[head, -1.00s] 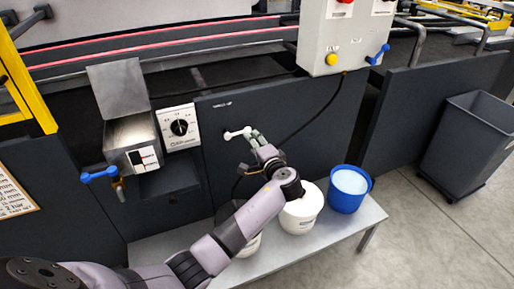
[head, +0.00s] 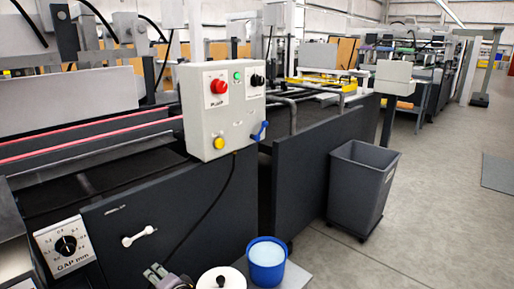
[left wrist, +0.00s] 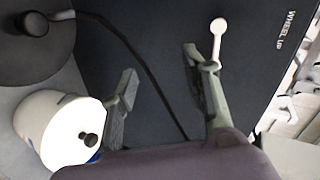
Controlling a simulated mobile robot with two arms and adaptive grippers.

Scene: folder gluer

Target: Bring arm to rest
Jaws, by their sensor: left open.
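My left gripper (head: 158,274) shows at the bottom edge of the head view, below a white lever handle (head: 138,236) on the dark machine panel. In the left wrist view its two fingers (left wrist: 165,95) are spread wide with nothing between them. The white lever (left wrist: 217,42) shows there just beyond one fingertip; I cannot tell whether they touch. Most of the left arm is out of the head view. My right gripper is in neither view.
A white lidded bucket (head: 222,278) and a blue bucket (head: 266,262) stand close to the gripper's right. A grey control box (head: 222,110) with buttons hangs above. A grey bin (head: 360,190) stands on the floor, with open floor (head: 430,220) to its right.

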